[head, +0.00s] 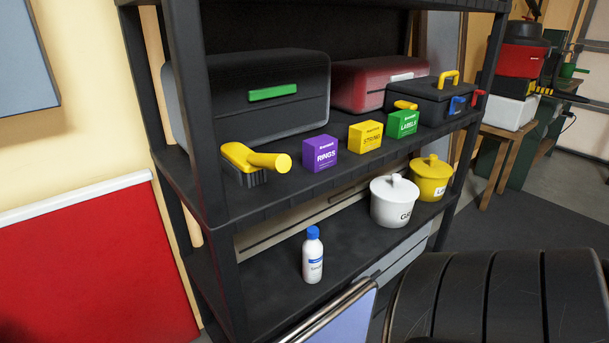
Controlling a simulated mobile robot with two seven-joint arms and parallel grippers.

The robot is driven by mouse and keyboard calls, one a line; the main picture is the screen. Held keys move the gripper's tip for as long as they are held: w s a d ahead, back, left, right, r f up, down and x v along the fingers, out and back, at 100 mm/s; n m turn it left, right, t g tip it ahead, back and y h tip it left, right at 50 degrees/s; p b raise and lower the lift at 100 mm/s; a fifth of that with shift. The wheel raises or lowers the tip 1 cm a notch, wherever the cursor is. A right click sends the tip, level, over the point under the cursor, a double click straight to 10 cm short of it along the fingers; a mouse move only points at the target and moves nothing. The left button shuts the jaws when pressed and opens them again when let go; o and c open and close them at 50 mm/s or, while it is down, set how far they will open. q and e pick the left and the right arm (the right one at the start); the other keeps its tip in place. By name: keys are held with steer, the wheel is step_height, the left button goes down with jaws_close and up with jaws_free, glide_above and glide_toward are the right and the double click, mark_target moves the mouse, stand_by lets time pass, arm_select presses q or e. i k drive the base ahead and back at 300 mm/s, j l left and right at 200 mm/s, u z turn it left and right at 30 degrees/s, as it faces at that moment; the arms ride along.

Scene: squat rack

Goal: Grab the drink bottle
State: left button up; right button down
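The drink bottle (313,262) is white with a blue cap and a label with blue print. It stands upright on the lower shelf (270,290) of a black shelving unit, left of the middle of the head view. Nothing touches it. Neither of my grippers is in view.
A white lidded pot (394,203) and a yellow lidded pot (431,178) stand right of the bottle. The upper shelf holds a brush (254,161), small boxes (321,154) and cases (262,92). A bluish panel (340,318) and a black ribbed object (500,295) are in front.

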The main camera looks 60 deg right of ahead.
mark_target(312, 249)
steer(key=z, duration=1.85)
